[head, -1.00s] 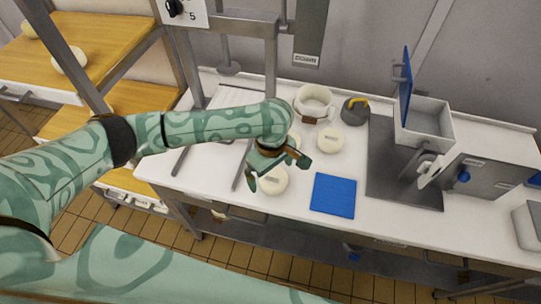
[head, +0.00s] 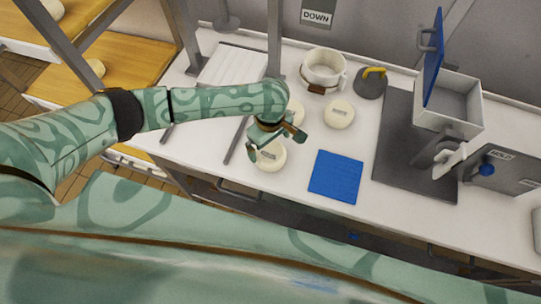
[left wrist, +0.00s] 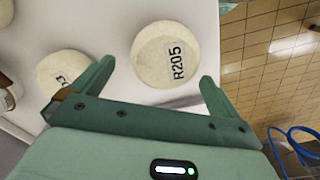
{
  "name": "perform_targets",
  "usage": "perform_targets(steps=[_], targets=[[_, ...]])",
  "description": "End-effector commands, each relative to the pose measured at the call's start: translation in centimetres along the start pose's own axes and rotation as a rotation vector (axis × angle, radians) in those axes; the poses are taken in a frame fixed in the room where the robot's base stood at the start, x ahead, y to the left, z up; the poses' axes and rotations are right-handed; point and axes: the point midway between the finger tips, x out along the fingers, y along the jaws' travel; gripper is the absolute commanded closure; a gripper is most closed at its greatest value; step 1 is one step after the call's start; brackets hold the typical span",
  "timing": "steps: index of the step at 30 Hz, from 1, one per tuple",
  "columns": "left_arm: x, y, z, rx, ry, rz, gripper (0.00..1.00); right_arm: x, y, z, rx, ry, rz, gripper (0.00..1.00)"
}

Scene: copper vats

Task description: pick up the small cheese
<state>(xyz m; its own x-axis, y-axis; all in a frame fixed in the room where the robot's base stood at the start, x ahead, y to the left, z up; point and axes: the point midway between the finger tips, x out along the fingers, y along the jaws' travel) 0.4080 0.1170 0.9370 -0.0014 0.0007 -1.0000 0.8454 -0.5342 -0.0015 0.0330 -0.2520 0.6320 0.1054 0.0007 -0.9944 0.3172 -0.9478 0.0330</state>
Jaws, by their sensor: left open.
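Three pale round cheeses stand on the white worktop in the head view: a front one (head: 271,158), one at the right (head: 339,114), and one (head: 296,113) partly hidden by my left arm. I cannot tell surely which is the smallest. My left gripper (head: 275,141) is open and empty above the front cheese, covering part of it. In the left wrist view, a cheese labelled R205 (left wrist: 163,50) lies ahead of the open jaws (left wrist: 157,79), apart from both fingers. Another labelled cheese (left wrist: 60,70) sits beside the left finger. My right gripper is not in view.
A blue square mat (head: 335,176) lies right of the front cheese. A white pot (head: 324,70) and a dark weight with a yellow handle (head: 371,83) stand behind. A dark board (head: 405,150) and an open-lidded grey box (head: 450,102) are further right. A metal frame rises behind my arm.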

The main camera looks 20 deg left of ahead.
Motion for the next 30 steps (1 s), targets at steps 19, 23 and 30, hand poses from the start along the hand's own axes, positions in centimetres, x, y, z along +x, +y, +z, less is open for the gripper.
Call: perform_targets(steps=[19,23,30], targets=[[5.2,-0.5,0.6,0.0,0.001,0.001,0.06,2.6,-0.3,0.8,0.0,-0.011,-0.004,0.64],[5.2,-0.5,0.6,0.0,0.001,0.001,0.42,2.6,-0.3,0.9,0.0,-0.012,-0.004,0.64],[5.1,-0.5,0.6,0.0,0.001,0.003,0.52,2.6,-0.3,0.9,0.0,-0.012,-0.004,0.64]])
